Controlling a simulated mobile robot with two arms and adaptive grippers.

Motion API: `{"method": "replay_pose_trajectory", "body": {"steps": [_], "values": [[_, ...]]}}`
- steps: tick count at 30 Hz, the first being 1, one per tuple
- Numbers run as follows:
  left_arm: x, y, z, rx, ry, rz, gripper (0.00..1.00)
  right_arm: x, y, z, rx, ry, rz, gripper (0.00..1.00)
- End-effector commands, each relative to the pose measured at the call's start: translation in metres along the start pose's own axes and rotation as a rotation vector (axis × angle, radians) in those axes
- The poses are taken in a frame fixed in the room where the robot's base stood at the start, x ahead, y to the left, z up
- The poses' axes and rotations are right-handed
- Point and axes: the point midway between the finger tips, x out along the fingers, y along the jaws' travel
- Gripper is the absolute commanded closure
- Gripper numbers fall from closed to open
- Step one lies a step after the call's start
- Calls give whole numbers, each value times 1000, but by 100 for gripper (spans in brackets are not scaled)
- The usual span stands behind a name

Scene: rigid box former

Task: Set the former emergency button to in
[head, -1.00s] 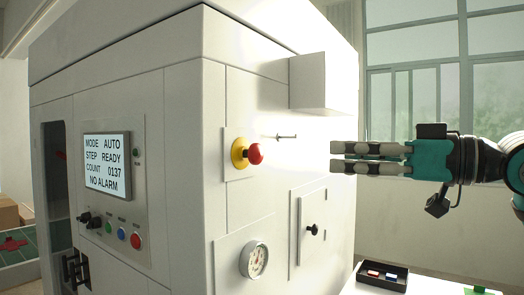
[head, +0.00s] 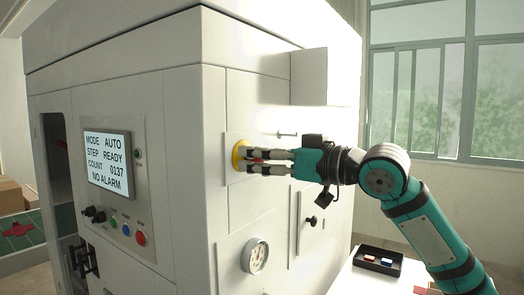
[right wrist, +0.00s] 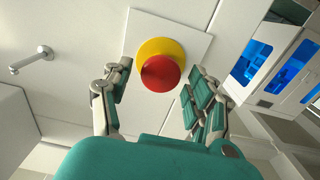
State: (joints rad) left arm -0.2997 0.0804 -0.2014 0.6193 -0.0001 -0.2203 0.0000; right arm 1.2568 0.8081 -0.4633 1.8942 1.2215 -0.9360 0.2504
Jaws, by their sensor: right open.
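The emergency button has a red mushroom head and a yellow collar (head: 238,155) on a pale plate on the side of the white box former (head: 185,110). In the right wrist view the red head (right wrist: 161,73) sits in front of the yellow collar, between my fingers. My right gripper (head: 258,161) is at the button in the head view and hides most of the red head. Its fingers are open, one on each side of the button (right wrist: 150,95). Contact with the button cannot be told. My left gripper is not in view.
A metal handle (head: 287,134) sticks out right of the button, under a white box-shaped projection (head: 322,75). A pressure gauge (head: 255,256) and a panel with a black knob (head: 310,221) are below. A screen (head: 108,160) reads NO ALARM. A black tray (head: 378,260) lies on a table.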

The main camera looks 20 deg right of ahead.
Motion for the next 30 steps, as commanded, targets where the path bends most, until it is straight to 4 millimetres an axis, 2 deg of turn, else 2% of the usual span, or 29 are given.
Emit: {"method": "replay_pose_trajectory", "body": {"steps": [8,21,27,30], "values": [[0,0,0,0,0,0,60,1,0,0,0,0,0,42],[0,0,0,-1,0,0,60,1,0,0,0,0,0,100],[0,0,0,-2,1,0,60,1,0,0,0,-1,0,100],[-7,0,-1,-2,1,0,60,4,0,-2,1,-2,-2,100]]}}
